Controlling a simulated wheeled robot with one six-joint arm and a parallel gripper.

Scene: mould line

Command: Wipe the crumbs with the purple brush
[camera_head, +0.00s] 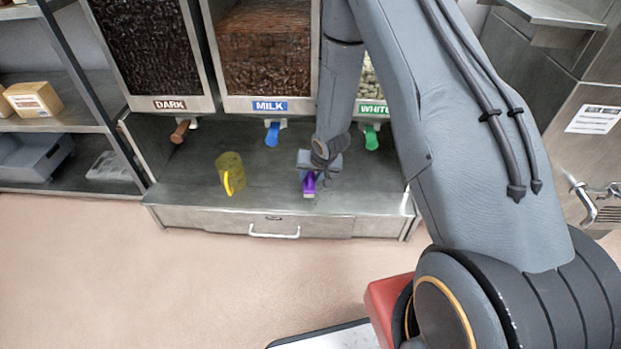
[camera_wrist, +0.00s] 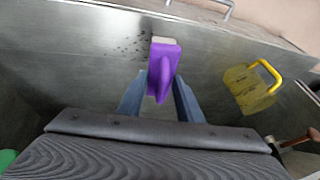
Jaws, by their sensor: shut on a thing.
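My gripper (camera_wrist: 160,100) is shut on the purple brush (camera_wrist: 161,68), with one blue-grey finger on each side of its handle. The brush's pale bristle end points away from the gripper. Dark crumbs (camera_wrist: 131,44) lie scattered on the metal counter (camera_wrist: 75,40), just left of the bristle end in the wrist view. In the head view the brush (camera_head: 309,184) shows below my gripper (camera_head: 313,172), over the counter's front part. I cannot tell whether the bristles touch the counter. The crumbs are not made out in the head view.
A yellow see-through jug (camera_head: 230,174) stands on the counter left of the brush. Dispensers marked DARK, MILK and WHITE rise behind, with brown (camera_head: 180,131), blue (camera_head: 272,134) and green (camera_head: 371,138) handles hanging over the counter. A drawer handle (camera_head: 274,232) is on the front.

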